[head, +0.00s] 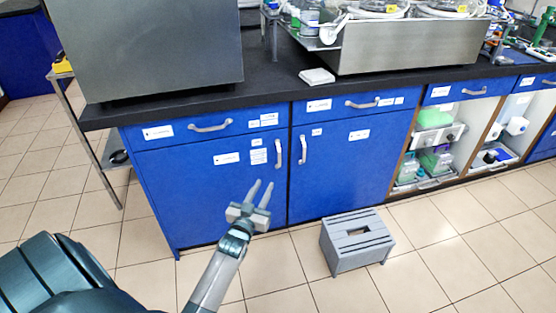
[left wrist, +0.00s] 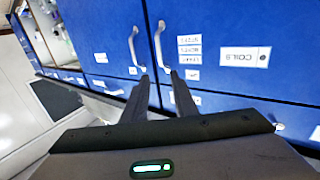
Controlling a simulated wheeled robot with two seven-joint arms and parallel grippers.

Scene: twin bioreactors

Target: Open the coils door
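The coils door (head: 205,190) is the blue left-hand cupboard door under the bench, and it is shut. Its upright silver handle (head: 278,153) is near its right edge. In the left wrist view the COILS label (left wrist: 245,57) and the same handle (left wrist: 158,45) show upside down. My left gripper (head: 264,183) is open and empty, in front of the door just below and left of the handle. In the left wrist view its fingertips (left wrist: 158,77) lie either side of the handle's near end; I cannot tell the depth gap. My right gripper is not in view.
The right-hand door (head: 345,165) is shut, its handle (head: 303,149) close beside the coils handle. Drawers (head: 190,130) run above. A grey step stool (head: 340,255) stands on the floor at right. Open shelves (head: 440,140) with bottles are further right.

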